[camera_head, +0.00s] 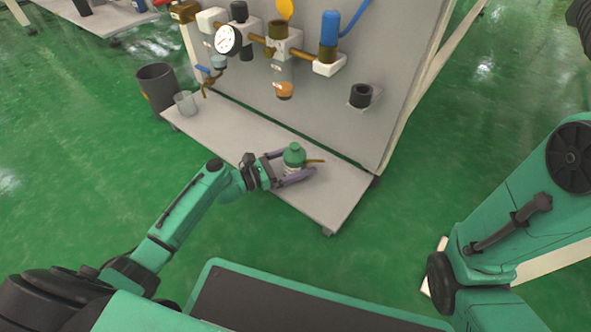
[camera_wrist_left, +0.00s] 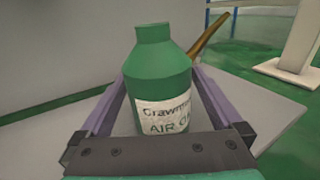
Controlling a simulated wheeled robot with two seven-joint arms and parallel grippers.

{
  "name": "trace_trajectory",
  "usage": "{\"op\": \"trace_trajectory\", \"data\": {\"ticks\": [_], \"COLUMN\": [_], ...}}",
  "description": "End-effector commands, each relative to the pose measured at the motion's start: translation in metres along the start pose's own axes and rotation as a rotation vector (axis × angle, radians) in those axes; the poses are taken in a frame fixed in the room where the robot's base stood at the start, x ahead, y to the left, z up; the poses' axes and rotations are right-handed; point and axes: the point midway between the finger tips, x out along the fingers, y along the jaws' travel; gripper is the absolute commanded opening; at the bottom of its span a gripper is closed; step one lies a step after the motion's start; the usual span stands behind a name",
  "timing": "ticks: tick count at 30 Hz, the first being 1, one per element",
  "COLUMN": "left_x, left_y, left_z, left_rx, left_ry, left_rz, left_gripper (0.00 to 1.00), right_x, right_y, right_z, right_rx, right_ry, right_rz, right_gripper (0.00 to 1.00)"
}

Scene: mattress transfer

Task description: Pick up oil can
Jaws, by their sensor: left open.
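The oil can (camera_head: 294,154) is a small green bottle with a white label. It stands upright on the grey shelf (camera_head: 240,140) at the foot of the panel. My left gripper (camera_head: 298,177) is open, with its purple fingers on either side of the can. The can also shows large in the left wrist view (camera_wrist_left: 163,75), between the two fingers (camera_wrist_left: 165,115); its label reads "AIR OIL" in part. I cannot tell whether the fingers touch it. My right gripper is not in view; only part of my right arm shows at the right.
A grey upright panel (camera_head: 400,60) with a gauge (camera_head: 228,40), valves and a blue filter (camera_head: 329,30) rises behind the shelf. A dark bin (camera_head: 157,85) and a clear cup (camera_head: 185,103) are at the shelf's left end. A brass-coloured rod (camera_wrist_left: 208,33) is beside the can. Green floor is clear in front.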

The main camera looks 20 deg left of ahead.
Motion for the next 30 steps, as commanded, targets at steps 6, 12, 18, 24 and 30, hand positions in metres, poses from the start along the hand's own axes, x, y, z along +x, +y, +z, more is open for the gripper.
{"op": "trace_trajectory", "data": {"ticks": [6, 12, 18, 24, 30], "left_x": [0.021, 0.02, 0.02, 0.02, 0.02], "left_y": [0.001, 0.001, 0.001, 0.001, 0.001], "left_z": [-0.001, -0.001, 0.0, 0.002, 0.043], "left_rx": [0.0, -0.001, 0.0, 0.0, 0.001], "left_ry": [0.001, 0.002, 0.0, 0.0, -0.002], "left_rz": [0.002, 0.002, 0.002, 0.002, 0.001], "left_gripper": [1.0, 0.69, 0.0, 0.0, 0.0], "right_x": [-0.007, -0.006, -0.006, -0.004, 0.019], "right_y": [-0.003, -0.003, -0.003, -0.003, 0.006], "right_z": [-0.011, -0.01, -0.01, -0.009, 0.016], "right_rx": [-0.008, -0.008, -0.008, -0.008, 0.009], "right_ry": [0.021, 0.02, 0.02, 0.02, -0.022], "right_rz": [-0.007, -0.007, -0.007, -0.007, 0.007], "right_gripper": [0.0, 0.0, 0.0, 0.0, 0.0]}}
